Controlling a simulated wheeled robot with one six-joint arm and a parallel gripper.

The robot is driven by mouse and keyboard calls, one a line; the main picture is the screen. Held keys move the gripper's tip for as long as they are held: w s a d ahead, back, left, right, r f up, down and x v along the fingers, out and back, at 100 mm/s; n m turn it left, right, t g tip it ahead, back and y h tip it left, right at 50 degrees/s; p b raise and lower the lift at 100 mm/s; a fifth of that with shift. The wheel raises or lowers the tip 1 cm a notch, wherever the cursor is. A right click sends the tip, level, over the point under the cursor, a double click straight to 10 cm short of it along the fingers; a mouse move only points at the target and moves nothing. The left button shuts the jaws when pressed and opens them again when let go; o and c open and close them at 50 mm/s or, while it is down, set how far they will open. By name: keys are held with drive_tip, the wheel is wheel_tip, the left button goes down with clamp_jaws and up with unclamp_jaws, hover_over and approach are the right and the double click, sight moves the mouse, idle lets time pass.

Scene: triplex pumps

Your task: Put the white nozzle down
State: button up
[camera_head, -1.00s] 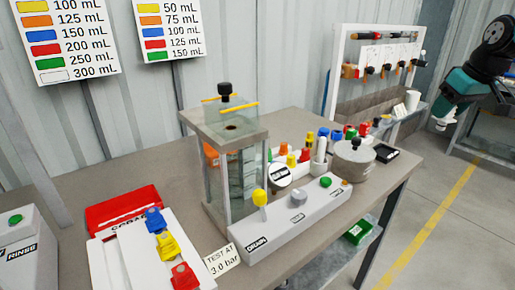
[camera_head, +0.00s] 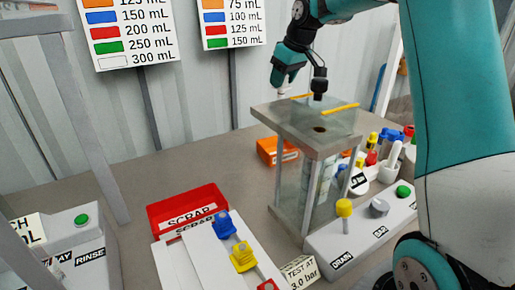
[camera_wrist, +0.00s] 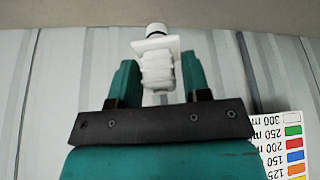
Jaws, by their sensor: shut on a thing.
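The white nozzle (camera_wrist: 157,66) sits between the two teal fingers of my gripper (camera_wrist: 160,82) in the wrist view. It has a square flange and a dark-rimmed tip that points away from the gripper. The gripper is shut on it. In the head view my gripper (camera_head: 285,78) hangs in the air behind the clear test tank (camera_head: 312,145), near the back wall. Only a small bit of white shows below its fingers there, so the nozzle is mostly hidden.
A red SCRAP bin (camera_head: 186,207) stands left of the tank, behind a white rack (camera_head: 180,262) holding blue, yellow and red nozzles. An orange box (camera_head: 275,151) lies behind the tank. Grey bench top (camera_head: 140,180) is bare left of it. A rinse unit (camera_head: 75,240) stands far left.

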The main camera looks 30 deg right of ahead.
drive_tip(key=f, duration=1.9)
drive_tip(key=shift+a, duration=0.25)
drive_tip(key=shift+f, duration=0.15)
drive_tip(key=o, duration=0.9)
drive_tip(key=shift+r, duration=0.2)
drive_tip(key=v, duration=1.2)
drive_tip(key=shift+w, duration=0.15)
